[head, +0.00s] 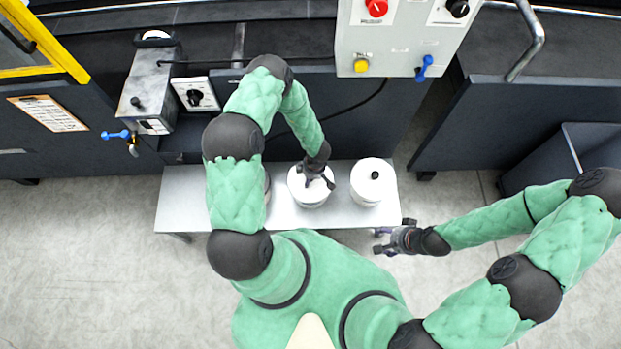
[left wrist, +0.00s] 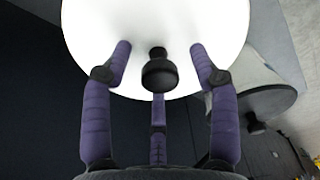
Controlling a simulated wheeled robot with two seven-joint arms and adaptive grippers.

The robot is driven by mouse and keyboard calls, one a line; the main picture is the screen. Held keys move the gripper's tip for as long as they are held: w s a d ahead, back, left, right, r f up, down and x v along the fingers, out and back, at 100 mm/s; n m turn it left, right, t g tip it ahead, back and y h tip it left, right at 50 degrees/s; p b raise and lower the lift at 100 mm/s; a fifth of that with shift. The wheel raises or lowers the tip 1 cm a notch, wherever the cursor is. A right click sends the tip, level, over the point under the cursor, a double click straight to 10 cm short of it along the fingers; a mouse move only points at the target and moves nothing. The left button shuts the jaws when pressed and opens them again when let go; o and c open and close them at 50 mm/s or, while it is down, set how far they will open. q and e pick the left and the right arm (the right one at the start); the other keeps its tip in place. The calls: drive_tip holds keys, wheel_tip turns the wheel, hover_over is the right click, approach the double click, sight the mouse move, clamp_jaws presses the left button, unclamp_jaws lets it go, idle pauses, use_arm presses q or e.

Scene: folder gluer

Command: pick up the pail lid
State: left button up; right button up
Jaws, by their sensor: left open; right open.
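A white pail (head: 310,199) stands on the bench, partly covered by my left gripper (head: 318,182). In the left wrist view its round white lid (left wrist: 110,35) fills the upper middle, with a black knob (left wrist: 158,72) at the near part. My left gripper (left wrist: 160,65) is open, its purple fingers spread around the knob; contact cannot be told. A second white pail with a black-knobbed lid (head: 373,172) stands to its right. My right gripper (head: 383,242) is open and empty in front of the bench's right end.
The light grey bench (head: 183,200) has bare room at its left end. Another container is mostly hidden behind my left arm. A grey control box (head: 405,45) and dark machine panels (head: 480,130) stand behind. A grey valve unit (head: 150,90) is at the back left.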

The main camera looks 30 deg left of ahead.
use_arm(q)
clamp_jaws()
drive_tip(key=shift+r, duration=0.1)
